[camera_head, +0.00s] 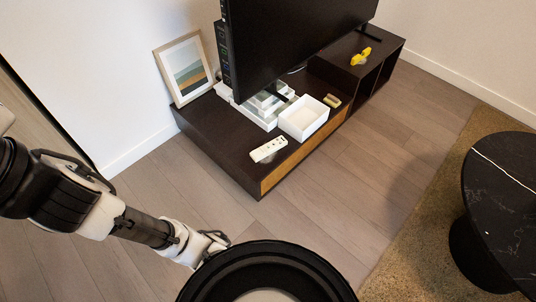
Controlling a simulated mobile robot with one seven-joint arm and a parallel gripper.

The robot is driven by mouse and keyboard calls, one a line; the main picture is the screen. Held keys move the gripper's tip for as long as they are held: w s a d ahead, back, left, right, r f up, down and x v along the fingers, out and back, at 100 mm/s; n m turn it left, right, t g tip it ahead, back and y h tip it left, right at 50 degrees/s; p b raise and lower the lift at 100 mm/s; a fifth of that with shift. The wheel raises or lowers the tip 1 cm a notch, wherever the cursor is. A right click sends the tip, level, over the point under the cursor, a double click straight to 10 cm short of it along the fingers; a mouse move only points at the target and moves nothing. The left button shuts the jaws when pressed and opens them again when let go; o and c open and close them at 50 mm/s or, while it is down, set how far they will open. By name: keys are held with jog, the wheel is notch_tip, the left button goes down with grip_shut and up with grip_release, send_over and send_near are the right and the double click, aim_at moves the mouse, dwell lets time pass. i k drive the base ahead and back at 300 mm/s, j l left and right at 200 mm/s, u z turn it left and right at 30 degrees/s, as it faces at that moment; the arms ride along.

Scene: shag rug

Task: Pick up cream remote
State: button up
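A cream remote (268,150) lies flat on the near part of the dark TV cabinet (225,140), close to its front edge. My gripper (214,243) is at the lower middle of the view, low and in front of the cabinet, well apart from the remote. Its fingers are small and partly hidden behind my own round black body part, so I cannot tell whether they are open or shut.
A white open box (304,118) stands just behind the remote, with white stacked items beside it. A framed picture (185,68) leans on the wall. A large TV (290,40) stands on the cabinet. A round black table (505,200) is at right. Wooden floor (330,200) is clear.

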aim_at(273, 149)
jog(key=j+z, duration=0.1)
jog(key=z, duration=0.45)
jog(key=j+z, duration=0.35)
jog(key=j, duration=0.15)
jog(key=j+z, duration=0.3)
jog(key=j, duration=0.2)
jog(key=k+j+z, duration=0.1)
jog(key=j+z, duration=0.15)
jog(key=j, duration=1.3)
jog(key=k+j, duration=0.15)
jog(key=j, duration=0.4)
jog(key=i+j, duration=0.35)
jog(key=i, duration=0.6)
jog(key=z, duration=0.05)
